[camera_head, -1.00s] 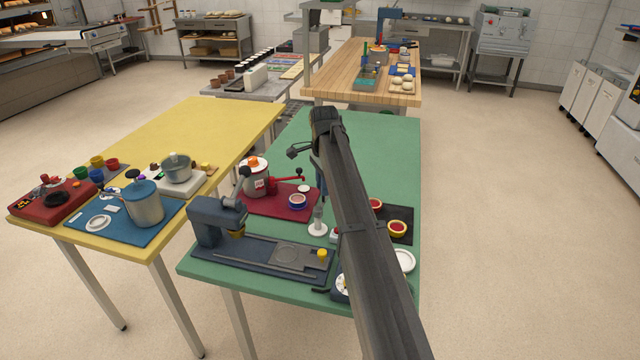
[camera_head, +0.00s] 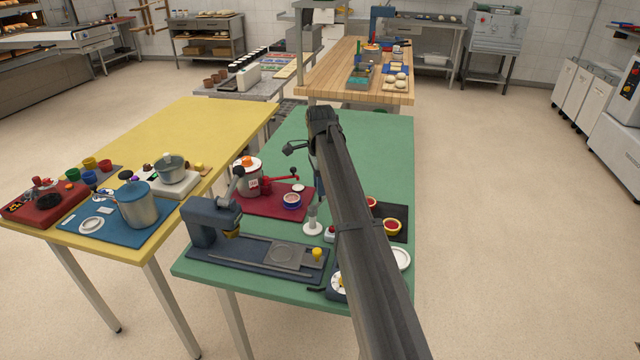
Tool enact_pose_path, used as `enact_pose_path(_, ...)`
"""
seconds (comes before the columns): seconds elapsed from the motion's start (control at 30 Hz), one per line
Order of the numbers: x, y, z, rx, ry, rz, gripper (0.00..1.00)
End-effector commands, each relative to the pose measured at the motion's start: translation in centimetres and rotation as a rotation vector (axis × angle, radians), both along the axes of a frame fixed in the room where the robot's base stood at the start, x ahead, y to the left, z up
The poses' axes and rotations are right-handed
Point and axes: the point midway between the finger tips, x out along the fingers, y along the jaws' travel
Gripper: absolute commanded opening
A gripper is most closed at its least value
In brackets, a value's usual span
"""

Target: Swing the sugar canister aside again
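A grey canister (camera_head: 248,184) with a white and orange top and a red label stands on the red mat (camera_head: 264,206) on the green table. It is the likeliest sugar canister, though I cannot read its label. A red lever or bar extends from its right side. A dark press head partly overlaps its left side. My arm reaches away over the green table, to the right of the canister. My gripper is mostly hidden behind my arm; I cannot see its fingertips or whether it holds anything.
On the green table (camera_head: 350,128), a dark press (camera_head: 208,222) stands front left, with a white-based stand (camera_head: 312,228) beside the red mat. Red-filled bowls (camera_head: 391,226) sit on a black mat right of my arm. The table's far part is clear. A yellow table (camera_head: 190,122) adjoins left.

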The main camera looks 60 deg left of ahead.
Motion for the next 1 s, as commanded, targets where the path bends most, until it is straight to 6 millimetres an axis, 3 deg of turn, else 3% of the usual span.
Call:
enact_pose_path(0.2,0.0,0.0,0.0,0.0,0.0,0.001,0.5)
enact_pose_path(0.57,0.0,0.1,0.7,0.001,0.0,0.002,0.5)
enact_pose_path(0.77,0.0,0.1,3.7,0.002,-0.001,0.002,0.5)
enact_pose_path(1.0,0.1,0.1,8.5,0.002,-0.001,0.001,0.5)
